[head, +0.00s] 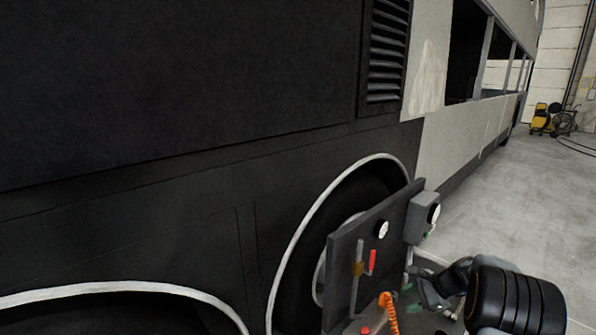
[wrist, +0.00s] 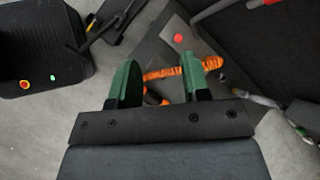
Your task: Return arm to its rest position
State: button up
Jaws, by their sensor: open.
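My gripper (wrist: 160,66) is open in the wrist view, its two green fingers apart. No object is clearly held between them. An orange coiled hose (wrist: 160,73) shows beyond and between the fingers; I cannot tell how far away it is. In the head view my gripper (head: 408,290) is small and partly dark at the lower right, beside a dark upright panel (head: 338,270). My black arm reaches it from the right.
The panel carries a gauge (head: 382,229), a red-handled lever (head: 372,261) and the orange hose (head: 388,310). A grey box (head: 420,218) with a dial adjoins it. The coach side (head: 180,90) with wheel arches fills the left. Open floor (head: 500,215) lies right; a yellow machine (head: 543,120) stands far back.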

jog(key=s+a+r+n+h, duration=0.2)
jog(key=s+a+r+n, duration=0.2)
jog(key=s, duration=0.3)
jog(key=s+a+r+n+h+p, duration=0.1)
jog(key=s+a+r+n+h, duration=0.2)
jog(key=s+a+r+n, duration=0.2)
jog(key=s+a+r+n+h, duration=0.2)
jog(key=s+a+r+n, duration=0.2)
jog(key=s+a+n, duration=0.3)
jog(key=s+n, duration=0.1)
jog(key=s, duration=0.3)
jog(key=shift+s+a+r, duration=0.2)
jog(key=shift+a, duration=0.2)
